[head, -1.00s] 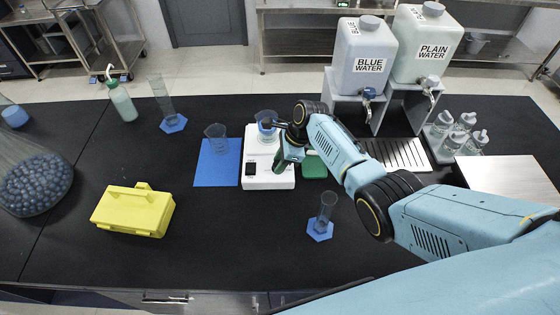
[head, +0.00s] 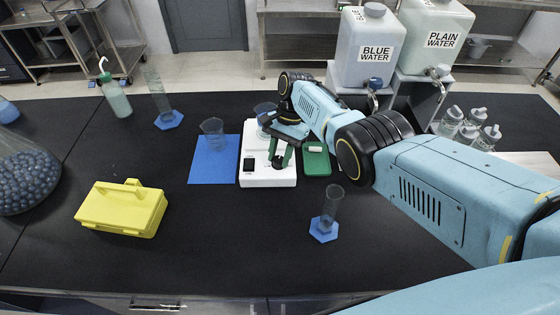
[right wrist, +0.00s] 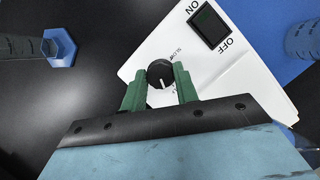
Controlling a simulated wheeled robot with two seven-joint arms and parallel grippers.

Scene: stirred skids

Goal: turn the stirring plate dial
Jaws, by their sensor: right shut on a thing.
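The white stirring plate (head: 256,181) stands mid-table, with a clear beaker (head: 264,110) on top. Its round black dial (right wrist: 160,71) has a white pointer mark, which points down toward my gripper in the right wrist view. The word SLOW is printed beside it; the other print is partly hidden. My right gripper (head: 279,161) reaches down over the front of the plate. In the right wrist view its green fingers (right wrist: 161,82) stand on either side of the dial, shut on it. A black ON/OFF switch (right wrist: 210,27) sits beside the dial. My left gripper is out of view.
Left of the plate is a blue mat (head: 210,172) with a beaker (head: 213,133). Right is a green tray (head: 317,168). A graduated cylinder (head: 331,208) stands in front right. A yellow case (head: 122,209) lies left. The table's front middle is clear.

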